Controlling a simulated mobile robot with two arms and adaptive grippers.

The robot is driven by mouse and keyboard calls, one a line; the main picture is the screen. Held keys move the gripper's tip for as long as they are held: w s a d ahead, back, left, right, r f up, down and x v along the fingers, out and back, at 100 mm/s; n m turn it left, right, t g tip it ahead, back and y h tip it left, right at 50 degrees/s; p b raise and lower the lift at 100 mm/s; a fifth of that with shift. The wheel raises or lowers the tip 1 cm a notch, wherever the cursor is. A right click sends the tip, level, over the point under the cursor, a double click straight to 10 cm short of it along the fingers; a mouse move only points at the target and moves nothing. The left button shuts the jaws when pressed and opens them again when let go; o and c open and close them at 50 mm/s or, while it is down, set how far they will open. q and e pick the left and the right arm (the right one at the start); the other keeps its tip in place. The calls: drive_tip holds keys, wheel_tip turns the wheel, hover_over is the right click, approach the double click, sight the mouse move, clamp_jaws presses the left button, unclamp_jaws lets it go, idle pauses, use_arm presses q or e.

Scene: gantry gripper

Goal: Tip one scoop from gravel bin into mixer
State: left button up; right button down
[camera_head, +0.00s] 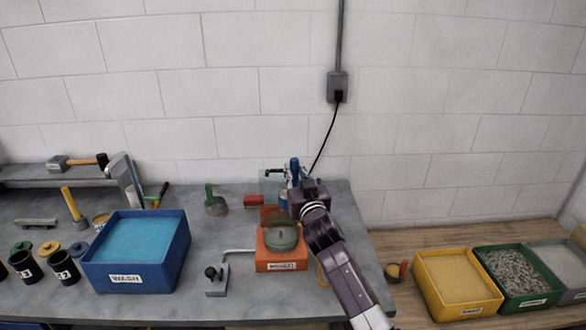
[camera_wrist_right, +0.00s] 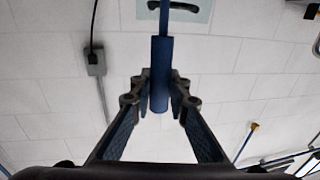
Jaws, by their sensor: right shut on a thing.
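The orange mixer (camera_head: 282,265) stands on the grey bench in the head view, with a round bowl (camera_head: 283,240) on top. The green gravel bin (camera_head: 538,300), full of grey stones, is far right on the wooden table. My right gripper (camera_head: 297,187) is just behind the mixer bowl. It is shut on a blue-handled tool (camera_head: 294,168). In the right wrist view the blue handle (camera_wrist_right: 159,80) sits between the fingertips (camera_wrist_right: 160,95). The tool's working end is not clear, so I cannot tell what it holds. My left gripper is not in view.
A yellow sand bin (camera_head: 459,312) and a grey bin (camera_head: 562,262) flank the gravel bin. A blue wash tub (camera_head: 137,279), a green-handled scoop (camera_head: 215,204) and a small metal stand (camera_head: 217,280) are left of the mixer. A black cord hangs from a wall outlet (camera_head: 337,87).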

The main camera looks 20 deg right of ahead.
sight(296, 183)
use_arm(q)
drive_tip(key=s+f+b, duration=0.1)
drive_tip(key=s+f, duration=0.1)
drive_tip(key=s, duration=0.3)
use_arm(e)
drive_tip(key=shift+s+f, duration=0.2)
drive_tip(key=shift+f, duration=0.85)
drive_tip(key=shift+w+f+b, duration=0.2)
drive_tip(key=shift+f+b, duration=0.4)
drive_tip(key=shift+f, duration=0.05)
use_arm(q)
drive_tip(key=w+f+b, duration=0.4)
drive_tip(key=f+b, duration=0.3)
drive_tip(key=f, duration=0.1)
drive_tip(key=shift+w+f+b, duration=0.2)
drive_tip(key=shift+b, duration=0.1)
use_arm(e)
drive_tip(key=a+f+n+t+y, duration=0.1)
drive_tip(key=a+f+n+t, duration=0.1)
drive_tip(key=a+n, duration=0.5)
drive_tip(key=shift+s+n, duration=0.45)
drive_tip(key=shift+n, duration=0.35)
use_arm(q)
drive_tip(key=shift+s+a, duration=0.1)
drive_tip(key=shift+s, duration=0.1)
use_arm(e)
drive_tip(key=shift+a, duration=0.1)
